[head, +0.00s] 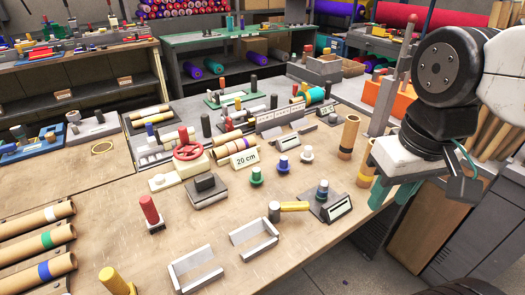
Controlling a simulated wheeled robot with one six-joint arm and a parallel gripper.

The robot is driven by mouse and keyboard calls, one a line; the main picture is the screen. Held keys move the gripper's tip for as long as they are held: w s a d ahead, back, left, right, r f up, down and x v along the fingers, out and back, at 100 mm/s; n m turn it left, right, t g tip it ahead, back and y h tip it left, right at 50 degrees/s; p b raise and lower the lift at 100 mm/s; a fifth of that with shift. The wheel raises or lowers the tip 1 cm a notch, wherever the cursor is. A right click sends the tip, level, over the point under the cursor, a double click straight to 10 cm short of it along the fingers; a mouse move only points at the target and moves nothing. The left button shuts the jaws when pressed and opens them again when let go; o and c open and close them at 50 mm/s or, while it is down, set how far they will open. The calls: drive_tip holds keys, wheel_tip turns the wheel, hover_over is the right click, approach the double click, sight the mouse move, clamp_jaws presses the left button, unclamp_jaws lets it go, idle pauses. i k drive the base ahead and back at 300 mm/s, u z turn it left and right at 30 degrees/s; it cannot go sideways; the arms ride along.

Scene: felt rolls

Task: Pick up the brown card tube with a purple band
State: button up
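Three brown card tubes lie side by side at the lower left. The nearest (22,277) has a blue-to-purple band; its exact hue is hard to tell. The left ends of all three are cut off by the picture edge. My gripper (394,194) hangs at the right by the table's right edge, far from these tubes. Its two teal fingers point down, apart, with nothing visible between them.
Upright brown tubes (348,138) stand close left of my gripper. A red peg (150,211), a yellow peg (114,281), grey open frames (254,238) and a display stand (338,208) occupy the front. Bare tabletop (95,225) lies right of the three tubes.

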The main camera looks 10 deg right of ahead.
sight(234, 147)
drive_tip(key=z, duration=0.85)
drive_tip(key=k, duration=1.1)
drive_tip(key=z, duration=0.85)
drive_tip(key=i, duration=0.75)
drive_tip(key=u, duration=0.6)
drive_tip(key=i, duration=0.75)
drive_tip(key=u, duration=1.3)
drive_tip(key=i, duration=0.45)
drive_tip(key=u, duration=0.5)
